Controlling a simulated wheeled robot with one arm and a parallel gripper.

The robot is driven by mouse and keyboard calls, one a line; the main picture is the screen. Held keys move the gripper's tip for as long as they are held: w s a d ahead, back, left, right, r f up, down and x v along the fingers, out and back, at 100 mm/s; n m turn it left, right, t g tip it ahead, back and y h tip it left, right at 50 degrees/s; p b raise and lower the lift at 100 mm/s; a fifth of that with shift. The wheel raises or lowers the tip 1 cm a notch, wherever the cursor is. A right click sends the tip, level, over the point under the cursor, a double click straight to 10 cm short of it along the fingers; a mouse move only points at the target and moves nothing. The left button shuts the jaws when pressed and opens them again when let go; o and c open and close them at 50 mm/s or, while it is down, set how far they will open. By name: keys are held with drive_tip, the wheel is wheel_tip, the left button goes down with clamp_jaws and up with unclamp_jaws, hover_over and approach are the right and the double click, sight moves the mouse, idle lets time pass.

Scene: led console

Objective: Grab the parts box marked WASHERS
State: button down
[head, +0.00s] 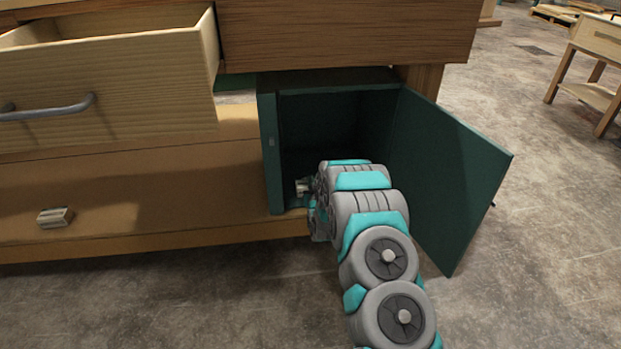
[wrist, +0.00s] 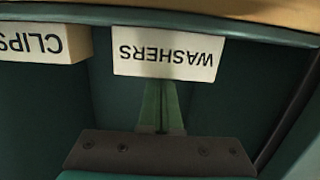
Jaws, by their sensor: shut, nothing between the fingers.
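The WASHERS parts box (wrist: 165,53) shows in the wrist view as a pale block face with its label upside down. It sits near the top of the picture, inside a dark green cabinet. My gripper (wrist: 162,88) has its fingers together, with the tips at the lower edge of the WASHERS face and nothing held. I cannot tell whether the tips touch the box. In the head view my arm reaches into the open green cabinet (head: 269,150), and my fingers and the boxes are hidden there.
A box marked CLIPS (wrist: 40,42) is beside the WASHERS box, left in the wrist view. The cabinet door (head: 445,175) stands open to the right of my arm. An open drawer (head: 110,85) juts out at upper left. A small metal-looking block (head: 55,217) lies on the lower shelf.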

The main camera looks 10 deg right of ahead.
drive_tip(key=s, duration=0.6)
drive_tip(key=s+f, duration=0.1)
drive_tip(key=s, duration=0.2)
drive_tip(key=shift+f, duration=0.1)
drive_tip(key=shift+r, duration=0.65)
drive_tip(key=shift+w+r+b, duration=0.1)
drive_tip(key=shift+w+b, duration=0.05)
drive_tip(key=shift+b, duration=0.15)
drive_tip(key=s+p, duration=0.7)
drive_tip(key=s, duration=0.4)
drive_tip(key=shift+s+a+r+p, duration=0.15)
drive_tip(key=shift+s+r+p, duration=0.15)
drive_tip(key=shift+s+r, duration=0.15)
